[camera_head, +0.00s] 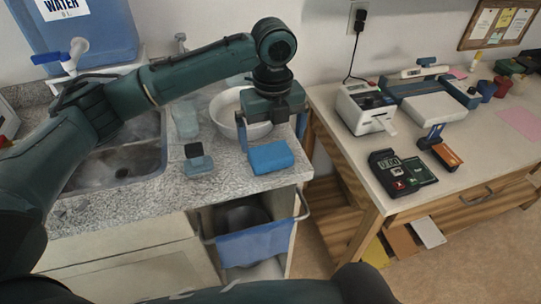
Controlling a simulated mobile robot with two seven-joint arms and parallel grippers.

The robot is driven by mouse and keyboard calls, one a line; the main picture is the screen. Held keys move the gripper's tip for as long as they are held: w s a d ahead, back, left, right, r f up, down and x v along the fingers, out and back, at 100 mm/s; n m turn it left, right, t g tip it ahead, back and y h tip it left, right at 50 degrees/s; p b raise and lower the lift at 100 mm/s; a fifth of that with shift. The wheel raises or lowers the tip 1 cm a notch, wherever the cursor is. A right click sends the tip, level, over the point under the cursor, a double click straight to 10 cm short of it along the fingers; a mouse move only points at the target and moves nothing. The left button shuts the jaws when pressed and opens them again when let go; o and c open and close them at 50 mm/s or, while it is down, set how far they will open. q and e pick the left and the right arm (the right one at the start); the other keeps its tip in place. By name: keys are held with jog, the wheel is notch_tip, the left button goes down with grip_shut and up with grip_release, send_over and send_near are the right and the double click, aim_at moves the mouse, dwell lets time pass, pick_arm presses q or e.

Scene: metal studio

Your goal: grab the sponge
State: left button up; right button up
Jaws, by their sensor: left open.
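A blue sponge (270,158) lies on the speckled grey counter (218,186) near its front right edge. My left gripper (272,140) is above and just behind it, pointing down. Its two fingers are spread wide, one toward each side of the sponge, and nothing is held between them. I cannot tell whether a finger touches the sponge. My right gripper is not in view; a dark part of my own body shows at the bottom.
A white bowl (228,124) stands just behind the gripper. A small dark-topped container (198,160) stands left of the sponge, with the sink (115,165) beyond. A blue towel (255,243) hangs below the counter. A second table (440,180) holding devices stands right, across a gap.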

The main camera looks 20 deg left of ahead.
aim_at(271, 152)
pick_arm(q)
jog(key=f, duration=0.4)
jog(key=shift+s+a+f, duration=0.15)
jog(key=shift+s+a, duration=0.05)
jog(key=shift+f, duration=0.55)
jog(key=shift+c, duration=0.4)
jog(key=c, duration=0.8)
